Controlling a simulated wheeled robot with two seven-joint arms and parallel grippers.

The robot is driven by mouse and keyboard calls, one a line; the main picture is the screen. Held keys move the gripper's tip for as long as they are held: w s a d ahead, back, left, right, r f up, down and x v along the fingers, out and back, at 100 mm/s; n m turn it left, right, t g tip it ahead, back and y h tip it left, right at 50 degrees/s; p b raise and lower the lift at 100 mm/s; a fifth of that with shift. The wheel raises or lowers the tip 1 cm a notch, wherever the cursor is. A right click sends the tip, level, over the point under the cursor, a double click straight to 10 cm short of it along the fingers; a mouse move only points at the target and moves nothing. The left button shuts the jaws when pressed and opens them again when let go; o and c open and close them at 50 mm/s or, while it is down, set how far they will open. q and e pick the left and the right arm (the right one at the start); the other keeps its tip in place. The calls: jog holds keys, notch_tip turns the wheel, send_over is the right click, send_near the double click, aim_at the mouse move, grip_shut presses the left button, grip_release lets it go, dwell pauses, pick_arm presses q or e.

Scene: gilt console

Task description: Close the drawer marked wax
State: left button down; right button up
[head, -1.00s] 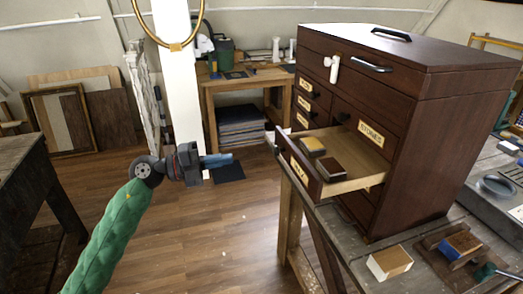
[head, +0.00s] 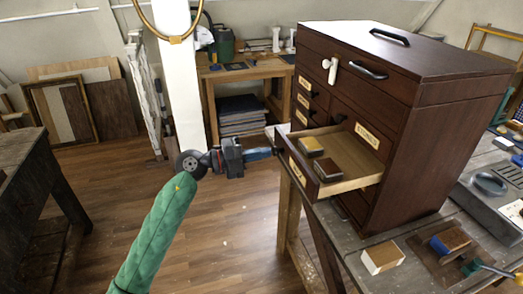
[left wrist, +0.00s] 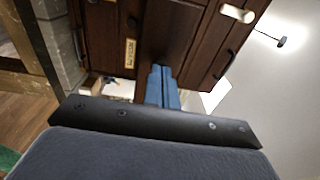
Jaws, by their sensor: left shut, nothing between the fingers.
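One drawer (head: 299,176) of the dark wooden chest (head: 440,120) is pulled out; the small label on its front is too oblique to read surely. Two blocks lie inside: a yellow-topped one (head: 310,146) and a brown-topped one (head: 329,169). My left gripper (head: 273,152) is shut and empty, its blue fingers pointing right, just left of the drawer front's far end. I cannot tell whether they touch it. In the left wrist view the shut fingers (left wrist: 163,88) point toward dark wood with a pale label (left wrist: 130,53). My right gripper is out of view.
The chest stands on a grey workbench (head: 345,240). A white post (head: 180,90) stands behind my left arm.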

aim_at(318, 142)
pick_arm(q)
jog(key=shift+d, duration=0.1)
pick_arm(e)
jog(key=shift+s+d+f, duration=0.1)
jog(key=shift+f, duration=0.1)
